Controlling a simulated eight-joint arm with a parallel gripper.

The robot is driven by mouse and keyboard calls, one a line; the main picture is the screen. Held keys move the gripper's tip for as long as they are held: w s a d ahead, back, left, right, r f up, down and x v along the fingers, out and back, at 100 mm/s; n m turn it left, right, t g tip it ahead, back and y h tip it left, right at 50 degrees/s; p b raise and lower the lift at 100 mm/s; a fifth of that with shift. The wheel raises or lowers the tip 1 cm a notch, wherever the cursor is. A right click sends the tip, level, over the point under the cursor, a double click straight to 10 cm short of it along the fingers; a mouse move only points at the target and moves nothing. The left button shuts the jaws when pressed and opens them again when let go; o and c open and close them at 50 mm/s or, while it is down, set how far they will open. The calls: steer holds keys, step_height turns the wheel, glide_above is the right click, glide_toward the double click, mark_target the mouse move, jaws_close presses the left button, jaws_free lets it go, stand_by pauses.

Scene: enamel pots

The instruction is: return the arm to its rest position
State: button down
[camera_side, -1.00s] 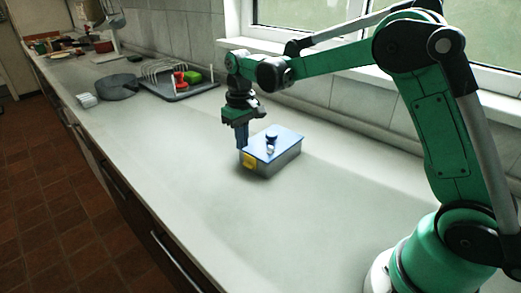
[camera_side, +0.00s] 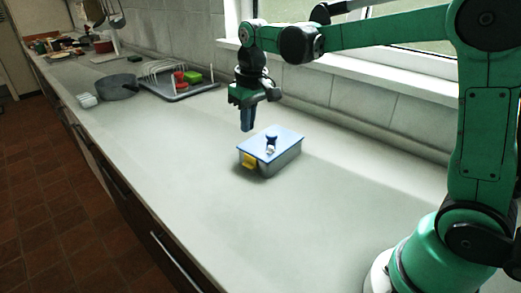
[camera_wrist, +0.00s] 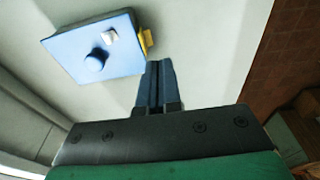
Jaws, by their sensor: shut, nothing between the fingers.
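My gripper (camera_side: 247,127) is shut and empty, held in the air above the counter, just behind and above a lidded enamel box. In the wrist view its two dark blue fingers (camera_wrist: 159,64) lie together with nothing between them. The box (camera_side: 270,152) has a light blue lid with a knob and a small pale piece on top, and a yellow clip on its side. It stands on the counter, apart from the fingers. In the wrist view the blue lid (camera_wrist: 125,60) is at upper left, with the yellow clip (camera_wrist: 147,40) beside the fingertips.
The pale counter (camera_side: 200,200) is clear around the box. Further back are a drying rack (camera_side: 178,85) with red and green items, a grey pan (camera_side: 118,86) and small white dishes (camera_side: 87,100). A tiled wall and window sill (camera_side: 370,75) run along the right.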

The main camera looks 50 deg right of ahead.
steer(key=s+a+t, duration=0.2)
steer(key=s+t, duration=0.3)
steer(key=s, duration=0.7)
steer(key=shift+a+f+t, duration=0.15)
steer(key=shift+f+t, duration=0.15)
steer(key=shift+f, duration=0.15)
stand_by(0.5)
